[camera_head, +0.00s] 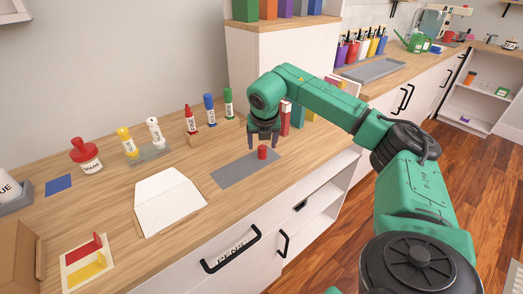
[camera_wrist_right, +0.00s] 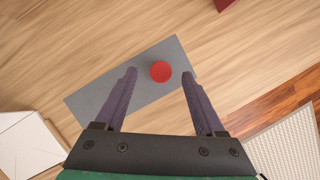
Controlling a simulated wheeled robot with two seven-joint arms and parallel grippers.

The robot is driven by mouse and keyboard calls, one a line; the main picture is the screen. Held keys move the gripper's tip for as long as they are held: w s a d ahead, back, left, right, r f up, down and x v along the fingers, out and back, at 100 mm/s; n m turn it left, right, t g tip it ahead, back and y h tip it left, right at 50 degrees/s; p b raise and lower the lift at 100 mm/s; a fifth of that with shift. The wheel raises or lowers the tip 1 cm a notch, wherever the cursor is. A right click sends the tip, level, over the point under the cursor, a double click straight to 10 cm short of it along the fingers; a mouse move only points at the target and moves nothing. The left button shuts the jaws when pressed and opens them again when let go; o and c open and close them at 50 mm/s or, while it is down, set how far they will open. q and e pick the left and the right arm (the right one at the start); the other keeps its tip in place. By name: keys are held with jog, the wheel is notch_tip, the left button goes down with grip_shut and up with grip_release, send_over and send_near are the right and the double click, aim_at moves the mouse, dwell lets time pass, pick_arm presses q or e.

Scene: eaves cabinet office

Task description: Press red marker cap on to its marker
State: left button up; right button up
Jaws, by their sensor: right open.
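The red cap (camera_head: 262,153) stands on the grey mat (camera_head: 232,174) near the front of the wooden counter. In the right wrist view the cap (camera_wrist_right: 161,71) shows as a round red top between the fingertips. My right gripper (camera_head: 263,143) is open, pointing down over the mat with one finger on each side of the cap. In the right wrist view a gap shows between the cap and each finger. The red marker (camera_head: 191,119) stands upright in a small wooden holder, left of the mat and farther back. My left gripper is not in view.
Blue (camera_head: 210,110) and green (camera_head: 228,102) markers stand beside the red one. A yellow bottle (camera_head: 127,142) and a white one (camera_head: 155,132) stand on a grey tray. A white folded piece (camera_head: 168,200) lies left of the mat. A red jar (camera_head: 85,155) stands farther left.

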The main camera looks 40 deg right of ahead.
aim_at(263, 148)
jog(key=x, duration=0.3)
jog(key=shift+d+f, duration=0.1)
jog(key=shift+f, duration=0.2)
jog(key=shift+r, duration=0.1)
grip_shut()
